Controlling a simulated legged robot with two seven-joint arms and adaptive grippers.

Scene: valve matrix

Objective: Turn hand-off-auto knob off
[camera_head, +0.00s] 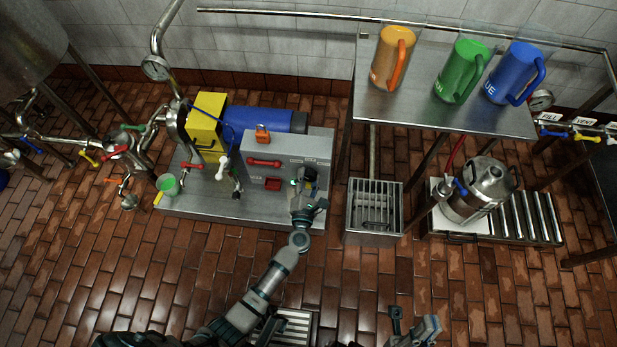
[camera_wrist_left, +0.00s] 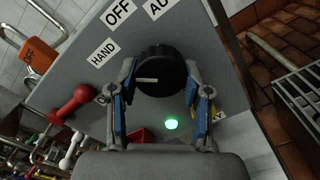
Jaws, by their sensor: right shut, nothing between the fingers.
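The round black hand-off-auto knob (camera_wrist_left: 163,75) sits on the sloping grey panel of a control box. Its white mark points left in the left wrist view, nearest the HAND label (camera_wrist_left: 103,53); the OFF label (camera_wrist_left: 118,12) is further up and the AUTO label is partly cut off. My left gripper (camera_wrist_left: 161,82) is open, with its blue-padded fingers one on each side of the knob. Whether they touch it I cannot tell. In the head view the left gripper (camera_head: 306,190) hides most of the knob. My right gripper (camera_head: 412,322) is shut and empty at the bottom edge.
A table with three large mugs (camera_head: 463,70) stands at the right. A metal grated bin (camera_head: 375,207) stands right of the box.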

